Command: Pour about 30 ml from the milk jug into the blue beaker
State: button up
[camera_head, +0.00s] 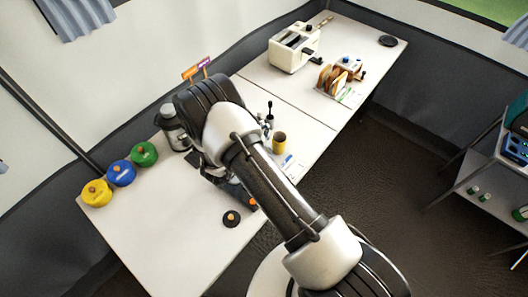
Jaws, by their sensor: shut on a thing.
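My arm reaches over the middle of the table, and its wrist covers most of my gripper (213,172). Only a dark part of the gripper shows below the wrist. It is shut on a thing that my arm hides. I cannot make out a milk jug. I see no clear blue beaker. A blue lidded pot (121,173) with an orange-brown knob stands at the left edge of the table, between a yellow and a green one.
The yellow pot (96,193) and green pot (144,154) line the left edge. A mustard cup (279,143) stands right of my arm. The table's front left is clear.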

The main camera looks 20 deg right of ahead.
jog(key=shift+b, duration=0.35)
dwell(0.7)
jog(key=shift+w+a+f+m+t+b, duration=0.1)
jog(key=shift+w+f+m+t+b, duration=0.25)
jog(key=shift+w+m+b, duration=0.5)
dwell(0.5)
